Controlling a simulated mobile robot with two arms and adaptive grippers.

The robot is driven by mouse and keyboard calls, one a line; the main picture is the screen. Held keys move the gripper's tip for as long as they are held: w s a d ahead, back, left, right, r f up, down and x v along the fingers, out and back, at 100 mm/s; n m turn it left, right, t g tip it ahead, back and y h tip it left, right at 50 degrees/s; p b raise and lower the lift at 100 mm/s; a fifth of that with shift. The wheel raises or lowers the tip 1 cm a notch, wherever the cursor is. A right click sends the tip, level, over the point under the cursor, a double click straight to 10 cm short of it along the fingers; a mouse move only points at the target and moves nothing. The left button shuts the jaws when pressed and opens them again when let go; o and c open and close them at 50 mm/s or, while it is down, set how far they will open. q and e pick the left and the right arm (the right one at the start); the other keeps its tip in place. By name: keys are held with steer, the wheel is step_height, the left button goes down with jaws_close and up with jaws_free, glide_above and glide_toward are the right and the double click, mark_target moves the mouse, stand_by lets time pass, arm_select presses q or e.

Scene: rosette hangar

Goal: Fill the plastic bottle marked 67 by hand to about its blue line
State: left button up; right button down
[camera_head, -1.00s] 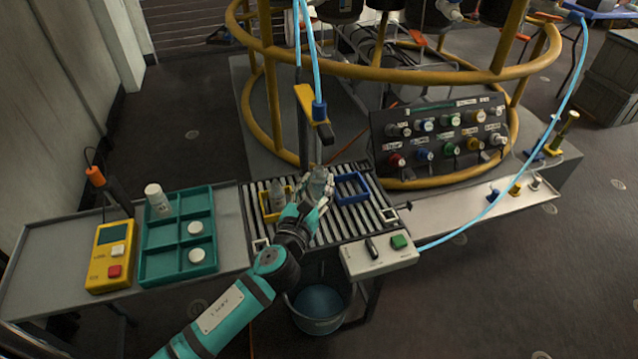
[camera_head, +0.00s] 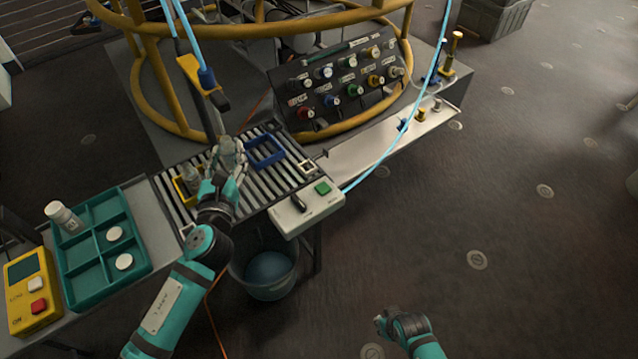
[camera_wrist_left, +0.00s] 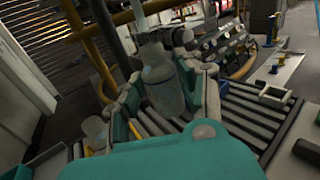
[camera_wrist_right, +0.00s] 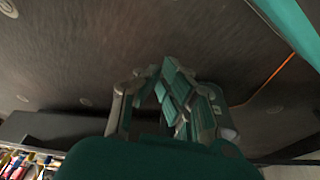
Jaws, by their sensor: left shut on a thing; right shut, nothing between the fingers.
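My left gripper (camera_head: 227,172) is shut on a clear plastic bottle (camera_head: 231,150), held upright over the roller rack below the yellow filling arm (camera_head: 203,80) with its blue nozzle. In the left wrist view the bottle (camera_wrist_left: 162,82) sits between the fingers. I cannot read a number or make out a blue line on it, nor tell its fill level. Another clear bottle (camera_head: 190,178) stands in a yellow frame just left of it. A control box (camera_head: 305,208) with a black lever and a green button is at the rack's front. My right gripper (camera_head: 381,326) is shut and empty, low over the floor.
A blue frame (camera_head: 265,151) lies empty on the rack (camera_head: 284,188). A teal tray (camera_head: 100,240) holds a white bottle and round white caps, beside a yellow meter (camera_head: 32,290). A bucket (camera_head: 268,272) stands below. A valve panel (camera_head: 340,80) is behind.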

steer(key=w+a+r+n+t+y, duration=0.1)
steer(key=w+a+r+n+t, duration=0.2)
steer(key=w+r, duration=1)
steer(key=w+a+r+t+y, duration=0.15)
steer(key=w+a+r, duration=0.25)
steer(key=w+r, duration=1)
step_height(320, 180, up, 16)
steer(key=r+n+g+y, duration=0.15)
steer(key=n+y, duration=0.25)
steer(key=n, duration=0.8)
glide_above(321, 189)
steer(key=f, duration=0.1)
steer(key=shift+h, duration=0.25)
steer(key=shift+f, duration=4.45)
steer(key=shift+f, duration=0.15)
steer(key=shift+f, duration=0.25)
